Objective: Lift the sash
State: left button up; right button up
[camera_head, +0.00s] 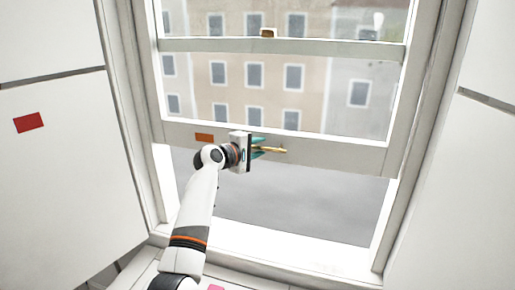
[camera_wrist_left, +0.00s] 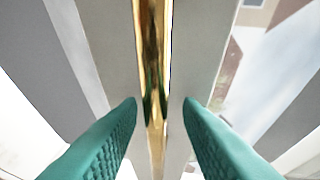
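The lower sash (camera_head: 330,152) is a white-framed window pane. Its bottom rail is raised well above the sill, with an open gap below. A thin brass handle (camera_head: 278,150) is on the bottom rail. My left gripper (camera_head: 259,147) is at this handle, its teal fingers apart. In the left wrist view, the brass handle (camera_wrist_left: 154,55) runs between the two fingertips of the gripper (camera_wrist_left: 161,102), with a narrow space seen beside it. Contact with the fingers cannot be made out. My right gripper is out of view.
The white sill (camera_head: 290,245) lies below the gap. White side frames (camera_head: 425,90) bound the window. A brass latch (camera_head: 267,32) is on the rail above. An orange patch (camera_head: 205,137) is on the bottom rail, and a red patch (camera_head: 28,122) on the left panel.

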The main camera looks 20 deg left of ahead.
pick_arm(q)
jog(key=shift+f, duration=0.1)
jog(key=b+v, duration=0.4)
jog(key=v, duration=0.8)
